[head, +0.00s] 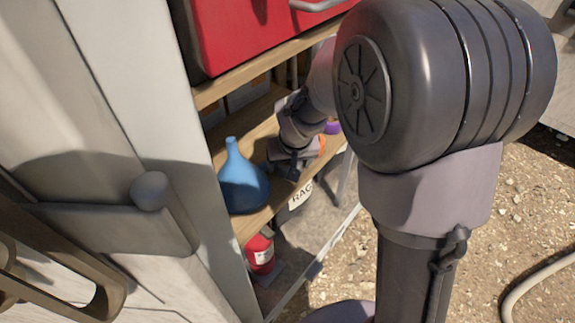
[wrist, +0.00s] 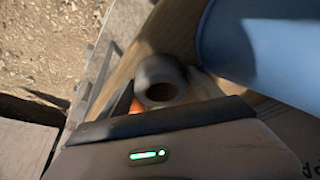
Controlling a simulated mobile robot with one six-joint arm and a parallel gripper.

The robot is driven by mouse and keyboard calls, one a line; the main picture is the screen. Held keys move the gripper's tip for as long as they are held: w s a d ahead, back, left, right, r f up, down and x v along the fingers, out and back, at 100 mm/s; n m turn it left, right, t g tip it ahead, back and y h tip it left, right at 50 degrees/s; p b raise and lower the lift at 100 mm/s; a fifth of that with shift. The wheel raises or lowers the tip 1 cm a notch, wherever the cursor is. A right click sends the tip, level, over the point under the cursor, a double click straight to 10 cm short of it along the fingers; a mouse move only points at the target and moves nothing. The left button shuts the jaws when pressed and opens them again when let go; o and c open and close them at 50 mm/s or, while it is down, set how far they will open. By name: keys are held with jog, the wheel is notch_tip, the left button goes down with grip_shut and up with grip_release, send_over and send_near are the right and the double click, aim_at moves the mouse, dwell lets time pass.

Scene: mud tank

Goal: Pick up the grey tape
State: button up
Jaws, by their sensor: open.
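The grey tape (wrist: 160,80) is a roll on the wooden shelf, seen in the wrist view just beyond the dark edge of my gripper, with its hole facing the camera. I cannot make it out in the head view, where my arm covers part of the shelf. My gripper (head: 291,163) reaches in over the shelf in the head view. It is open, and the tape appears apart from it. The wrist view shows only part of the gripper, so the fingertips' exact place around the tape is unclear.
A blue funnel (head: 241,178) stands close to my gripper on the wooden shelf (head: 250,222); it fills the upper right of the wrist view (wrist: 262,42). Orange (wrist: 136,105) and purple (head: 332,127) items are near. A red case (head: 235,35) sits above, a red canister (head: 260,253) below.

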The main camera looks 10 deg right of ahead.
jog(key=shift+s+r, duration=0.1)
jog(key=shift+r, duration=0.05)
jog(key=shift+c, duration=0.8)
jog(key=c, duration=1)
jog(key=shift+r, duration=0.1)
